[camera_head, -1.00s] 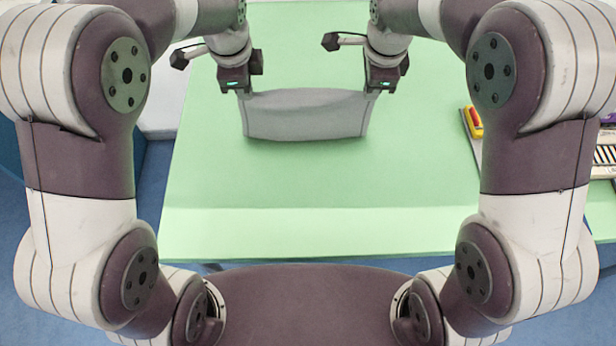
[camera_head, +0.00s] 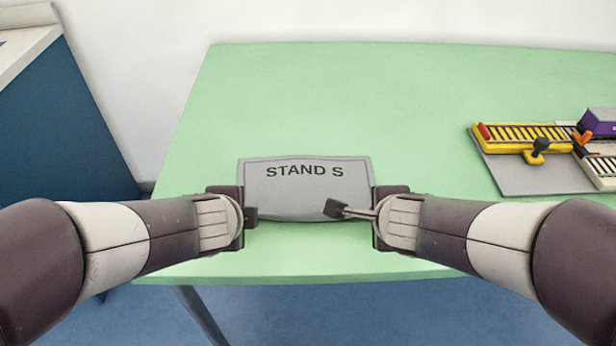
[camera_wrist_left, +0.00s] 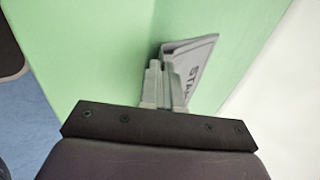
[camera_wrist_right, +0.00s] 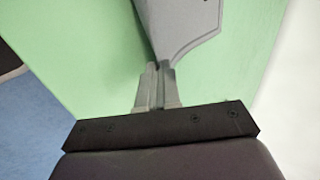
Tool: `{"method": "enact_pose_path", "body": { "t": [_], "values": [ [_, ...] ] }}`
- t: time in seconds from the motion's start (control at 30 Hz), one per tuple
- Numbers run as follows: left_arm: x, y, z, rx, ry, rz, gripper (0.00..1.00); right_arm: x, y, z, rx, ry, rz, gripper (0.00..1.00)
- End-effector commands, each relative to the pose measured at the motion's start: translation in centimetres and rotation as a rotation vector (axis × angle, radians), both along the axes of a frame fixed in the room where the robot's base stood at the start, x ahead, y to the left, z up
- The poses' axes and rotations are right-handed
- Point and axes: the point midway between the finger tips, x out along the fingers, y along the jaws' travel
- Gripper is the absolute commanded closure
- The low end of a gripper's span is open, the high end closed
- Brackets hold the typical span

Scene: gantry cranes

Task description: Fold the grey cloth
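The grey cloth (camera_head: 306,186) is stretched between my two grippers near the table's front edge, with the dark letters "STAND S" facing up. My left gripper (camera_wrist_left: 164,78) has its fingers together on the cloth's left side; the cloth (camera_wrist_left: 192,58) slants away from the fingertips in the left wrist view. My right gripper (camera_wrist_right: 157,72) has its fingers together at the cloth's right side, and the cloth (camera_wrist_right: 180,25) spreads beyond them in the right wrist view. I cannot tell how much of the cloth rests on the table.
The green table (camera_head: 400,110) is clear behind the cloth. At its right lie a grey board (camera_head: 520,178) with a yellow crane track (camera_head: 515,138) and a purple block (camera_head: 600,122). A blue cabinet (camera_head: 60,130) stands at the left.

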Motion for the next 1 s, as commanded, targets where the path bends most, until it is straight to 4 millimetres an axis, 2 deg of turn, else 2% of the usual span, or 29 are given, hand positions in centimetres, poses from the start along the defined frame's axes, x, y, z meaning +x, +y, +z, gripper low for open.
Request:
{"method": "enact_pose_path", "body": {
  "t": [0.27, 0.37, 0.4, 0.43, 0.8, 0.87, 1.0],
  "values": [
    [0.0, 0.0, 0.0, -0.001, -0.004, 0.001, 1.00, 0.0, 0.0, 0.0, 0.001, -0.004, -0.001, 1.00],
    [0.0, 0.0, 0.0, -0.001, -0.004, 0.001, 0.71, 0.0, 0.0, 0.0, 0.000, -0.004, -0.001, 0.71],
    [0.0, 0.0, 0.0, 0.000, -0.004, 0.001, 0.58, 0.0, 0.0, 0.0, 0.000, -0.004, -0.001, 0.58],
    [0.0, 0.0, 0.0, 0.000, -0.004, 0.001, 0.53, 0.0, 0.0, 0.0, 0.000, -0.004, -0.001, 0.53],
    [0.0, 0.0, 0.2, 0.000, -0.005, 0.001, 0.53, 0.0, 0.0, 0.2, 0.001, -0.005, -0.002, 0.53],
    [0.0, 0.0, 0.9, 0.000, -0.008, 0.004, 0.53, 0.0, 0.0, 0.9, 0.001, -0.008, -0.004, 0.53],
    [-0.4, 0.0, 3.9, -0.004, -0.012, 0.005, 0.53, -0.4, 0.0, 3.9, 0.005, -0.012, -0.005, 0.53]
  ]
}}
